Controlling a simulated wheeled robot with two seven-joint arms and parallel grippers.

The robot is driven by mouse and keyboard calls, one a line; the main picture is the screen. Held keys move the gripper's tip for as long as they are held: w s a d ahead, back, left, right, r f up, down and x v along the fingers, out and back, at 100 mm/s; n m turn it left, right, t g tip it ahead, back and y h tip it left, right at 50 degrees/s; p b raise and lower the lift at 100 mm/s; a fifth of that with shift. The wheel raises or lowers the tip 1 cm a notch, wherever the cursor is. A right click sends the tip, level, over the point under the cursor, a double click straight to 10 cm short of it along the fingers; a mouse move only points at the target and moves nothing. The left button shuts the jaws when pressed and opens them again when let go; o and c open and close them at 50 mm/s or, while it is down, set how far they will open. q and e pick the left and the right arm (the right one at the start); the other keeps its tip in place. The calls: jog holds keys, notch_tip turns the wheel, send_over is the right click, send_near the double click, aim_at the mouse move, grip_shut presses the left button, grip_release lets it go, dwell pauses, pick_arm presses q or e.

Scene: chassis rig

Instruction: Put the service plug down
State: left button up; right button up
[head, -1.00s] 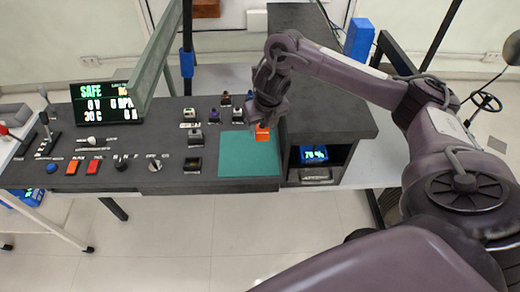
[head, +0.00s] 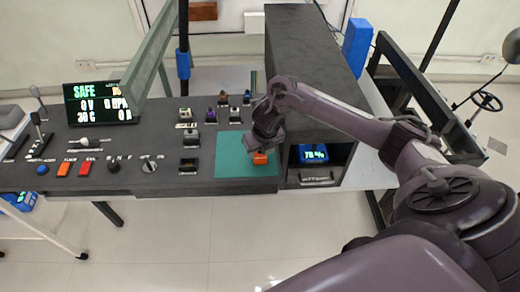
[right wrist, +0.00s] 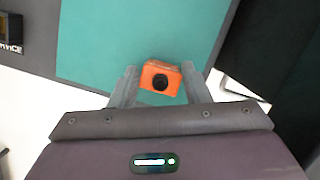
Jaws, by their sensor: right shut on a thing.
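The service plug (head: 260,159) is a small orange block, with a dark round hole in the face seen in the right wrist view (right wrist: 149,76). My right gripper (head: 262,150) is shut on it; in the right wrist view the two fingers (right wrist: 160,80) stand on either side of it. The plug is over the teal mat (head: 232,166), near its right part. I cannot tell whether it touches the mat. A dark socket marked "SERVICE" (head: 189,166) is left of the mat and also shows at the left edge of the right wrist view (right wrist: 10,30). My left gripper is not in view.
A dark raised housing (head: 312,60) stands right of the mat, with a bay holding a lit "78%" unit (head: 313,154). A display reading "SAFE" (head: 97,103) stands at left. The mat's left part is bare.

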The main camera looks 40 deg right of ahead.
aim_at(261, 154)
jog(key=o, duration=1)
jog(key=shift+f, duration=0.1)
jog(key=shift+r, duration=0.25)
jog(key=v, duration=0.4)
jog(key=shift+r, duration=0.15)
jog(key=p+v, duration=0.3)
jog(key=v, duration=0.4)
jog(key=shift+r, duration=0.2)
jog(key=shift+s+a, duration=0.1)
jog(key=shift+s, duration=0.05)
